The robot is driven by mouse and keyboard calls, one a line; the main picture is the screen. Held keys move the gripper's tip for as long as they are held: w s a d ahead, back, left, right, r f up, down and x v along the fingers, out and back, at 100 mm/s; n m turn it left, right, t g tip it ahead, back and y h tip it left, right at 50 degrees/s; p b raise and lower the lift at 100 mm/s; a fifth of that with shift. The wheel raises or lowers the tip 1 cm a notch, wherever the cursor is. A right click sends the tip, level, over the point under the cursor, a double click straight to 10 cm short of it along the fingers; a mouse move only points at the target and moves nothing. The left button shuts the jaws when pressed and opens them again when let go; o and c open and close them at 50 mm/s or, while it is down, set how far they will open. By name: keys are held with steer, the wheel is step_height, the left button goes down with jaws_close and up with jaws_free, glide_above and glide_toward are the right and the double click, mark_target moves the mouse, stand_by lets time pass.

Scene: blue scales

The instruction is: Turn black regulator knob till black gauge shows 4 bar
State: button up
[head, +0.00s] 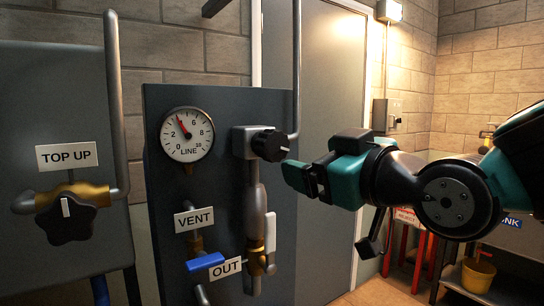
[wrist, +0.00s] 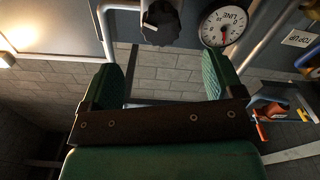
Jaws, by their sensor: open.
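The black regulator knob (head: 270,145) sticks out from a grey regulator body (head: 243,142) on the dark panel. It also shows at the top of the wrist view (wrist: 160,22), with a white mark on it. The LINE gauge (head: 187,134) has a white face, a dark rim and a red needle. The needle points up and slightly left, between 2 and 6, about where 4 would stand. The gauge is upside down in the wrist view (wrist: 225,27). My gripper (head: 300,178) is open and empty, apart from the knob, lower and to its right in the head view.
A TOP UP valve (head: 67,212) with a black star handle is at the left. A blue VENT lever (head: 205,262) and an OUT valve (head: 257,260) sit below the gauge. A vertical pipe (head: 297,70) runs beside the knob. A grey door (head: 335,110) stands behind.

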mark_target(278, 149)
steer(key=p+x, duration=0.3)
steer(key=x, duration=0.7)
steer(key=shift+w+a+r, duration=0.15)
steer(key=shift+a+r, duration=0.05)
steer(key=shift+w+a+f, duration=0.1)
steer(key=shift+w+a, duration=0.3)
steer(key=shift+w, duration=0.2)
steer(key=shift+c, duration=0.4)
steer(key=c, duration=0.8)
steer(key=shift+f, duration=0.15)
steer(key=shift+c, duration=0.2)
steer(key=shift+m+b, duration=0.3)
steer(key=shift+b, duration=0.5)
steer(key=o, duration=0.9)
steer(key=shift+s+d, duration=0.1)
steer(key=shift+s, duration=0.05)
